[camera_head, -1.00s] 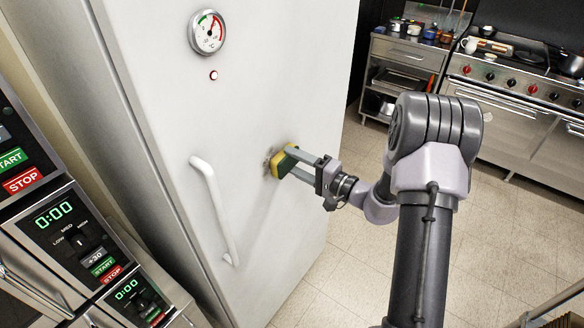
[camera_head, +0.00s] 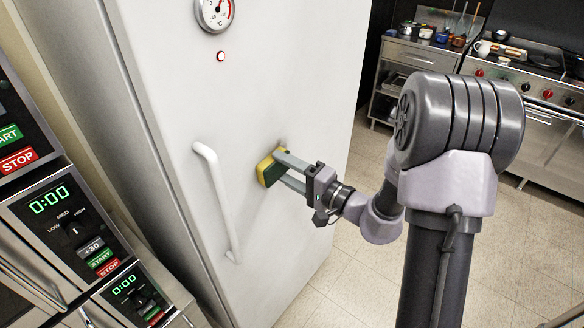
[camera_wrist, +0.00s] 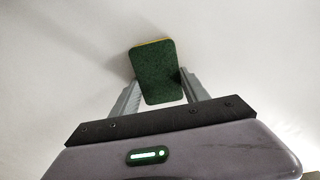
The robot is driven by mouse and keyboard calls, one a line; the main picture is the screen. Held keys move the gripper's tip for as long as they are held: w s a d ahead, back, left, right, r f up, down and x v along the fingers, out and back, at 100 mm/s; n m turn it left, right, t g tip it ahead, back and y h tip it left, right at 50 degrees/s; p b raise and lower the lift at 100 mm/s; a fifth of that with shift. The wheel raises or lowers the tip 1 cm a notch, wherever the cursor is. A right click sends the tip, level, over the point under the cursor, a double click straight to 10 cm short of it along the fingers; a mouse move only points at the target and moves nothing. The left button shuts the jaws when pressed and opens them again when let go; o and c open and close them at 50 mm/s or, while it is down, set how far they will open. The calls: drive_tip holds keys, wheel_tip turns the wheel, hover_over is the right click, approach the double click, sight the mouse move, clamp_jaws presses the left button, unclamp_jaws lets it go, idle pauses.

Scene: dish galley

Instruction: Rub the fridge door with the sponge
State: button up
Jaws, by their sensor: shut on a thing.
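The white fridge door (camera_head: 250,100) fills the middle of the head view, with a vertical handle (camera_head: 217,200) on its left side. My gripper (camera_head: 284,172) is shut on a yellow and green sponge (camera_head: 266,171), right of the handle. The sponge's yellow side faces the door and appears to be against it. In the wrist view the green face of the sponge (camera_wrist: 157,72) shows between my two fingers, with the white door behind.
A dial gauge (camera_head: 214,13) and a red lamp (camera_head: 221,56) are on the upper door. Stacked microwaves (camera_head: 60,215) stand close at the left. A steel shelf (camera_head: 413,60) and a stove (camera_head: 540,110) stand at the back right. The tiled floor (camera_head: 345,265) between is clear.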

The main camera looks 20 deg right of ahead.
drive_tip(key=shift+w+d+r+b, duration=0.25)
drive_tip(key=shift+w+d+b, duration=0.15)
drive_tip(key=shift+w+d, duration=0.5)
drive_tip(key=shift+w+d+r+b, duration=0.35)
drive_tip(key=shift+w+d, duration=0.25)
drive_tip(key=shift+d, duration=0.55)
drive_tip(key=shift+w+d+r+b, duration=0.2)
drive_tip(key=shift+w+d+b, duration=0.25)
drive_tip(key=shift+w+d, duration=0.45)
drive_tip(key=shift+s+d, duration=0.15)
drive_tip(key=shift+s, duration=0.05)
drive_tip(key=b+v, duration=0.4)
drive_tip(key=v, duration=0.2)
